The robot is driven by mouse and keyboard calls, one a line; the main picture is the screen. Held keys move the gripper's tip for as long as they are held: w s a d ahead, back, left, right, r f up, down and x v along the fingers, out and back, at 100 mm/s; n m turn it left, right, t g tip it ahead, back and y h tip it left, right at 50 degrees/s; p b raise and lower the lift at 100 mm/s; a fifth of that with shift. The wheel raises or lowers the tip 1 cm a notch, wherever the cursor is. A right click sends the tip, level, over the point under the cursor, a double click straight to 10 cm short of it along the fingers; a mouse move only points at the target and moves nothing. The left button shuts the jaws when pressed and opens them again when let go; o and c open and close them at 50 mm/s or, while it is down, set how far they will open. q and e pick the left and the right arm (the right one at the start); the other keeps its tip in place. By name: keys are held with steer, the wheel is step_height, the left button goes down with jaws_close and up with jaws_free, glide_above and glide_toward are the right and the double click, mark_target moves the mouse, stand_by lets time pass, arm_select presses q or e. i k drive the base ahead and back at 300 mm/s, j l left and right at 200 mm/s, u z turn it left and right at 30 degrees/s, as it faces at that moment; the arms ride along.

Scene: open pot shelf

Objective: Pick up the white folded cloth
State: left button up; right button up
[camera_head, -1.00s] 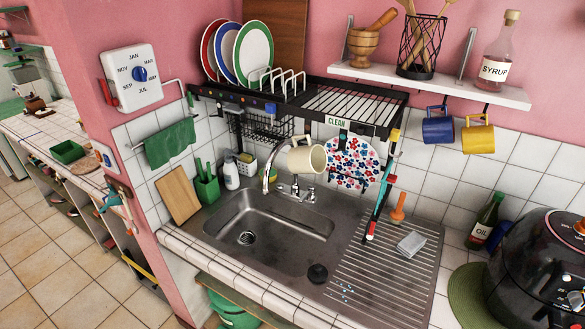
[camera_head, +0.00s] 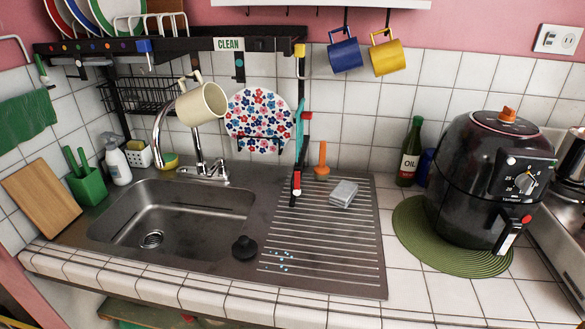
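A small pale grey-white block-like thing (camera_head: 344,192) lies on the ribbed metal drainboard (camera_head: 335,255), right of the sink. It looks like the white folded cloth, but it is too small to make out folds. It lies flat, with nothing on top of it. An orange-handled tool (camera_head: 321,160) stands just behind it to the left. Neither of my grippers shows in the view.
The sink (camera_head: 175,212) is left of the drainboard, with a black plug (camera_head: 244,247) between them. A red and teal hanging tool (camera_head: 299,150) is left of the cloth. An oil bottle (camera_head: 411,155) and black air fryer (camera_head: 490,175) stand right. Mugs hang above.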

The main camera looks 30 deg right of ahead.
mark_target(345, 193)
steer(key=z, duration=1.25)
